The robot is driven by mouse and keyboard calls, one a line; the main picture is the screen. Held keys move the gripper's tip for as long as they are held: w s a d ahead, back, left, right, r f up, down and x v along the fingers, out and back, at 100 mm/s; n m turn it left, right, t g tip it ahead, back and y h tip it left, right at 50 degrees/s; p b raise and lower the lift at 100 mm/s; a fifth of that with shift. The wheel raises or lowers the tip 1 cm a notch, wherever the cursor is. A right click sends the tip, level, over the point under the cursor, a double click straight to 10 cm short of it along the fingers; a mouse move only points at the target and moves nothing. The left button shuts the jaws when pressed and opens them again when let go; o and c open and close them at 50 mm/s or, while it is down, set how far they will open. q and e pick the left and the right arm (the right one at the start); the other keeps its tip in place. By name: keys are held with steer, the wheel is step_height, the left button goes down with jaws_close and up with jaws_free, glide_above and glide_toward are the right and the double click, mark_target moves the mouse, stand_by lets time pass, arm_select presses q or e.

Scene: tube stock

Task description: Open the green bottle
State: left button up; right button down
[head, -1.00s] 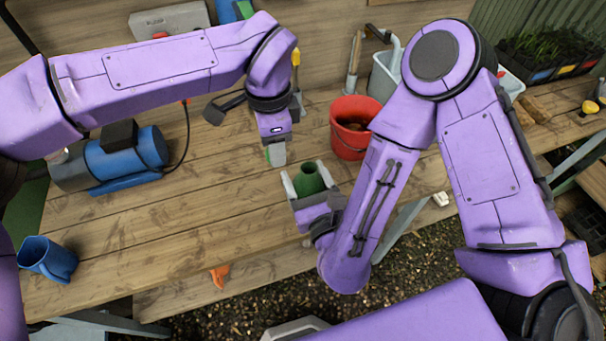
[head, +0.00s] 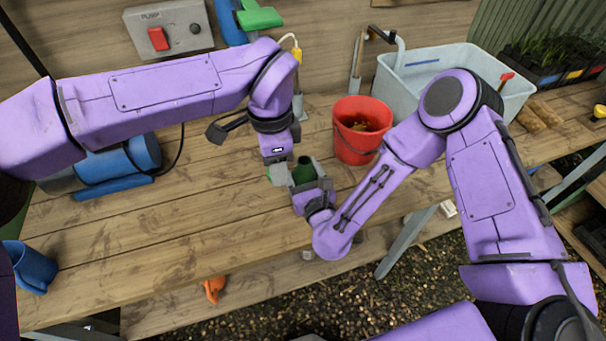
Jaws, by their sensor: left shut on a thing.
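The green bottle (head: 302,172) is over the workbench, left of the red bucket. My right gripper (head: 303,175) is around it, with a finger on each side, and looks shut on it. The bottle's lower part is hidden by that gripper. My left gripper (head: 279,174) is just left of the bottle, pointing down. It is shut on a small green piece (head: 269,173) that looks like the bottle's cap, mostly hidden by the fingers. The two grippers are very close; I cannot tell whether they touch.
The red bucket (head: 361,130) stands right of the grippers, with a grey tub (head: 440,68) behind. A blue pump (head: 125,160) and blue mug (head: 30,268) are at the left. The wooden bench (head: 160,225) is clear in front. A pump switch (head: 158,38) is on the wall.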

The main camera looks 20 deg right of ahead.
steer(key=shift+r, duration=0.15)
steer(key=shift+f, duration=0.2)
steer(key=shift+c, duration=0.5)
jaws_free()
